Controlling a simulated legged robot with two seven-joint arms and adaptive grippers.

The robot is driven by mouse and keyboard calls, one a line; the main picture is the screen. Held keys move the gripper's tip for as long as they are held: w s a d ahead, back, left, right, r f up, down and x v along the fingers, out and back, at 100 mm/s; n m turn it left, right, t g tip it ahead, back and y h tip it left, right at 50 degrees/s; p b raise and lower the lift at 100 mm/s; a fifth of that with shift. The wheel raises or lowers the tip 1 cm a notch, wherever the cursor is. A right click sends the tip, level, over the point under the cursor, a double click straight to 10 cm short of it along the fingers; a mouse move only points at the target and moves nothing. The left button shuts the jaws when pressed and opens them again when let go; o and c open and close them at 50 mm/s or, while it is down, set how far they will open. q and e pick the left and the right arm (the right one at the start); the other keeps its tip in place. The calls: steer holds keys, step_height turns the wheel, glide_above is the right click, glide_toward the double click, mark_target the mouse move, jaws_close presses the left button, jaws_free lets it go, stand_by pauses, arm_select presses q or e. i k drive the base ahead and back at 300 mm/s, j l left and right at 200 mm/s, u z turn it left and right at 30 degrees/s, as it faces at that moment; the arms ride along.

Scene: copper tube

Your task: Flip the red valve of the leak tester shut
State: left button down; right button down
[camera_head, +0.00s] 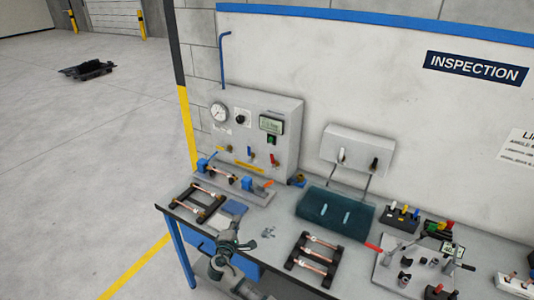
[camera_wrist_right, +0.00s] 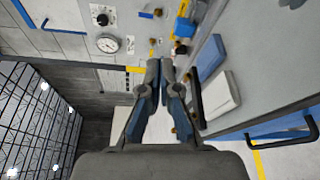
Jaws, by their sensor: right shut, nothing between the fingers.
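The leak tester (camera_head: 286,112) is a pale box against the wall, with a round gauge (camera_head: 218,113), a green display and a row of small valves. Its red valve (camera_head: 274,158) is at the right end of that row, right of a blue-handled one. It is too small to tell its exact angle. My right gripper (camera_head: 233,222) is over the front of the bench, below and in front of the tester, apart from the valve. In the right wrist view my right gripper (camera_wrist_right: 165,65) is shut and empty. The gauge shows there too (camera_wrist_right: 108,43). My left gripper is out of view.
A fixture with blue clamps (camera_head: 247,183) and a copper tube stands before the tester. Black racks with copper tubes (camera_head: 317,250) sit on both sides of my right gripper.

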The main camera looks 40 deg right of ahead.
mark_target(272, 159)
steer(key=i+l, duration=0.2)
steer(key=l, duration=0.2)
steer(key=i+l, duration=0.2)
steer(key=l, duration=0.2)
steer(key=i+l, duration=0.15)
steer(key=l, duration=0.25)
